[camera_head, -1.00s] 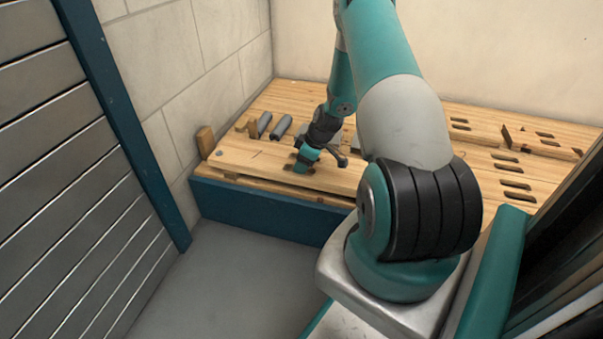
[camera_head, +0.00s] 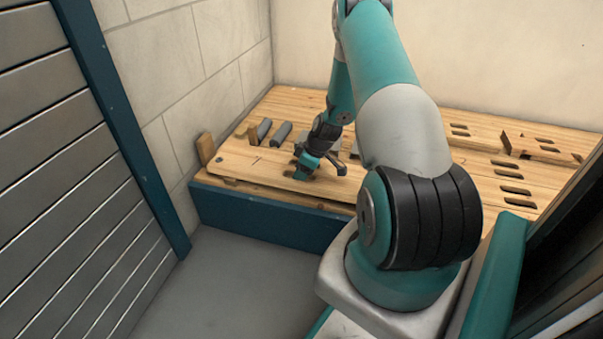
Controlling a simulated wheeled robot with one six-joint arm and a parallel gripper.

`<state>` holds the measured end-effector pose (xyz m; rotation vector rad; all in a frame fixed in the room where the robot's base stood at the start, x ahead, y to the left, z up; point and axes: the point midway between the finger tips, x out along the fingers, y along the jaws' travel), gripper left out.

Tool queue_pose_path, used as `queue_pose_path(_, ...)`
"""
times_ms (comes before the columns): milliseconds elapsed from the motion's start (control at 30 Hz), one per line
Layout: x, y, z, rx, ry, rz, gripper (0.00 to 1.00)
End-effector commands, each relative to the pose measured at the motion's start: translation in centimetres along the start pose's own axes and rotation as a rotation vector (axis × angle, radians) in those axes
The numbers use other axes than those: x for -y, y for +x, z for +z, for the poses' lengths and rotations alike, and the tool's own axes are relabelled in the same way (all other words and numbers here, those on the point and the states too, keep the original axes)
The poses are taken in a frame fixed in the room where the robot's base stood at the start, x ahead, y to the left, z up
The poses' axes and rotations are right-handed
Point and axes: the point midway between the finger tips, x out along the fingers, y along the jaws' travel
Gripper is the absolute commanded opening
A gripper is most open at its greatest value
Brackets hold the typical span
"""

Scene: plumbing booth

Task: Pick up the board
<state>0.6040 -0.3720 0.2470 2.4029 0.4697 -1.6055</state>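The board (camera_head: 238,158) is a pale, flat wooden plank lying along the near edge of the wooden bench top. Its long side runs from the bench's left end towards the right. A dark gap shows under its near edge. My arm reaches over the bench from the right. My gripper (camera_head: 304,172) is teal and black, points down, and sits at the board's near side towards its middle. Its fingertips are small and partly hidden, so I cannot tell whether they close on the board. The board's right part is hidden behind my arm.
Two dark grey bars (camera_head: 281,133) lie behind the board. A small upright wooden block (camera_head: 206,148) stands at the bench's left end. Slotted wooden pieces (camera_head: 540,147) are at the right. A slatted grey panel (camera_head: 70,180) stands left. The floor before the bench is clear.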

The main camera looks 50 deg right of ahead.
Motion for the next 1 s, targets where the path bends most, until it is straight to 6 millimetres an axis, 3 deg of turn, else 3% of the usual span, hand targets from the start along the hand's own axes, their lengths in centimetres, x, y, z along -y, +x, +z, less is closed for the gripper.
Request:
queue_pose_path(33,0.0,0.0,0.0,0.000,0.000,0.000,0.46)
queue_pose_path(233,0.0,0.0,0.0,0.000,0.000,0.000,0.00)
queue_pose_path(733,-0.1,-0.7,-0.3,-0.002,-0.001,0.002,0.00)
queue_pose_path(1000,-0.1,-5.2,-2.2,-0.003,-0.002,0.003,0.00)
